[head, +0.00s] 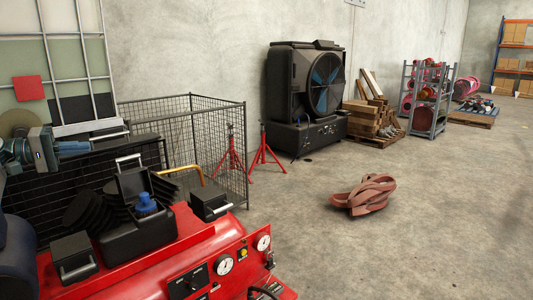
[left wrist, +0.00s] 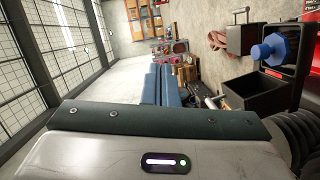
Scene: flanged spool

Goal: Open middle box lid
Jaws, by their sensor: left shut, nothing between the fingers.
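The middle box (head: 140,232) is black and stands on the red machine. Its lid (head: 133,183) stands upright, hinged open, with a metal handle at its top. A blue flanged spool (head: 146,204) shows at the box's opening; how deep it sits is hidden. In the left wrist view the raised lid (left wrist: 255,96) and blue spool (left wrist: 270,50) show at the right. My left gripper (head: 74,147) is left of and above the lid, apart from it. Its blue fingers (left wrist: 160,85) are together and empty. My right gripper is not in view.
A closed black left box (head: 72,250) and right box (head: 209,201) flank the middle one on the red machine (head: 190,250). A wire cage (head: 190,140) stands behind. A large fan (head: 315,85) and a reddish coil (head: 365,195) are farther off. Floor to the right is mostly clear.

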